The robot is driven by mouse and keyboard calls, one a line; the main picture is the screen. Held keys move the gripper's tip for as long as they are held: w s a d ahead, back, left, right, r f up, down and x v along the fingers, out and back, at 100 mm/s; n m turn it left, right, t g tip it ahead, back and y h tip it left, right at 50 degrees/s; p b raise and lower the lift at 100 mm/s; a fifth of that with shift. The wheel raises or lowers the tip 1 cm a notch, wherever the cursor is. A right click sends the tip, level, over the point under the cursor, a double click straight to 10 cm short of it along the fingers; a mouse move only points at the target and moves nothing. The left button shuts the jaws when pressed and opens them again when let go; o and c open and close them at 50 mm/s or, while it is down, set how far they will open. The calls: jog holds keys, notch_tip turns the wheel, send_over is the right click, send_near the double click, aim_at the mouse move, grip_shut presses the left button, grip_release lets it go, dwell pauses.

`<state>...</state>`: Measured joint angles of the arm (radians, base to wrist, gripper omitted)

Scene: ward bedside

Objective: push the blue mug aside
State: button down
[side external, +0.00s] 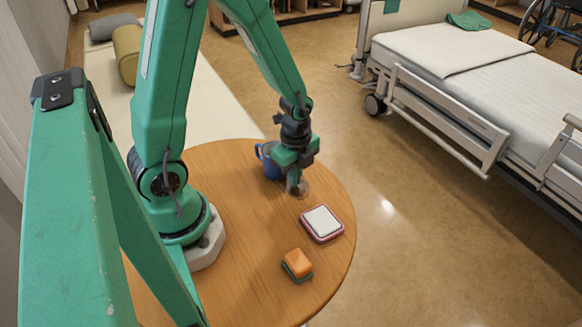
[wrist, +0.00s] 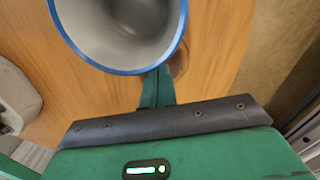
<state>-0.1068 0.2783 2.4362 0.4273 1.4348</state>
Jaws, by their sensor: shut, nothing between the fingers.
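The blue mug (side external: 268,161) stands upright on the round wooden table, partly hidden behind my gripper in the side view. Its handle points to the left there. In the wrist view the mug (wrist: 122,30) shows from above, with a blue rim and an empty grey-white inside, cut off by the top edge. My gripper (side external: 296,186) is shut and empty, pointing down low over the table at the mug's right side. In the wrist view the fingers (wrist: 158,88) lie right by the mug's near rim; I cannot tell whether they touch it.
A white-topped pad with a pink edge (side external: 322,223) lies on the table in front of my gripper. An orange and green sponge-like block (side external: 297,264) lies nearer the front edge. The wooden table (side external: 243,240) has bare room at the left of these. A bed (side external: 450,95) stands beyond, at the right.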

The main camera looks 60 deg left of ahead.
aim_at(265, 152)
jog(key=shift+s+a, duration=0.15)
jog(key=shift+a, duration=0.45)
jog(key=shift+s+a, duration=0.15)
jog(key=shift+a, duration=0.45)
jog(key=shift+s+a, duration=0.35)
jog(key=shift+a, duration=1.15)
jog(key=shift+s+a, duration=0.4)
jog(key=shift+a, duration=1.15)
jog(key=shift+s+a, duration=0.35)
jog(key=shift+a, duration=1.15)
jog(key=shift+d, duration=0.15)
jog(key=shift+w+d, duration=0.2)
jog(key=shift+d, duration=0.6)
jog(key=shift+w+d, duration=0.2)
jog(key=shift+d, duration=0.6)
jog(key=shift+w+d+r, duration=0.1)
jog(key=shift+d+r, duration=0.05)
jog(key=shift+d, duration=0.15)
notch_tip(265, 152, up, 10)
